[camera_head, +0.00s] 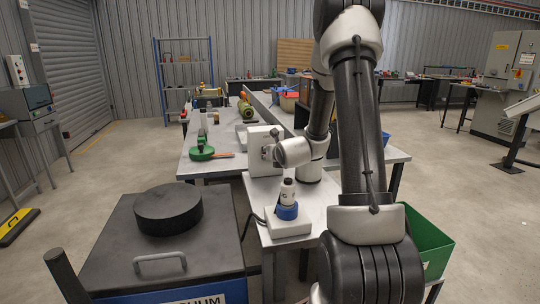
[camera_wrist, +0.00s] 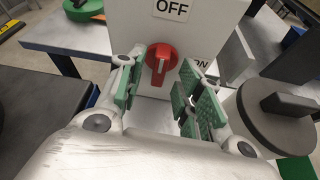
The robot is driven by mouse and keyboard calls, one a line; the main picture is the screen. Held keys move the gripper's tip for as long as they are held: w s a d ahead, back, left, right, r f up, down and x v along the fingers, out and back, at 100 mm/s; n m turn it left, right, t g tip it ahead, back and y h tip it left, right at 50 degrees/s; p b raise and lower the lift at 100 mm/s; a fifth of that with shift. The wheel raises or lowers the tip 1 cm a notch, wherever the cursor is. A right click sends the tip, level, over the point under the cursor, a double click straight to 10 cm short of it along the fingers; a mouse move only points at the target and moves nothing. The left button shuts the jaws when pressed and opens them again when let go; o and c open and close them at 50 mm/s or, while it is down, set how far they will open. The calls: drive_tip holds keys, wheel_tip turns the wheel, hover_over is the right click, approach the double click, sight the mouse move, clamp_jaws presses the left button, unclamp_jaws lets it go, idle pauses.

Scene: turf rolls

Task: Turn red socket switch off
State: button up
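The red switch (camera_wrist: 161,58) is a round knob with a raised grip bar on a white panel, seen in the wrist view. An OFF label (camera_wrist: 172,8) sits above it, and an ON label (camera_wrist: 201,64) to its right is partly hidden by a finger. The grip bar stands nearly upright in the picture. My gripper (camera_wrist: 165,90) is open, with its green-padded fingers apart on either side of the knob and nothing held. In the head view my gripper (camera_head: 270,153) is at the white box (camera_head: 262,140); the red knob cannot be made out there.
A white-and-blue device (camera_head: 287,203) stands on the small table below my arm. A dark cart (camera_head: 120,255) with a black round lid (camera_head: 168,208) is at front left. A green tool (camera_head: 202,150) lies on the bench behind. A green bin (camera_head: 425,240) is at right.

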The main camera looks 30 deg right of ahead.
drive_tip(key=v, duration=1)
drive_tip(key=shift+s, duration=0.3)
drive_tip(key=shift+a+r, duration=0.1)
drive_tip(key=s+a+r+n+t+y, duration=0.1)
drive_tip(key=a+r+n+y, duration=0.1)
drive_tip(key=a+n+y, duration=0.3)
drive_tip(key=s+a+r+n, duration=0.1)
drive_tip(key=a+r+n, duration=0.2)
drive_tip(key=a, duration=0.3)
drive_tip(key=s+a+r+n+g+y, duration=0.1)
drive_tip(key=s+a+n+g+y, duration=0.45)
drive_tip(key=s+a+n, duration=0.75)
drive_tip(key=s+d+n+g+h, duration=0.1)
drive_tip(key=s+d+n+g, duration=0.35)
drive_tip(key=s+n, duration=0.65)
drive_tip(key=s+d+r+n+h, duration=0.3)
drive_tip(key=d+n+h, duration=0.3)
drive_tip(key=d, duration=0.5)
drive_tip(key=shift+d+r+n, duration=0.15)
drive_tip(key=shift+d+n, duration=0.2)
drive_tip(key=shift+n, duration=0.75)
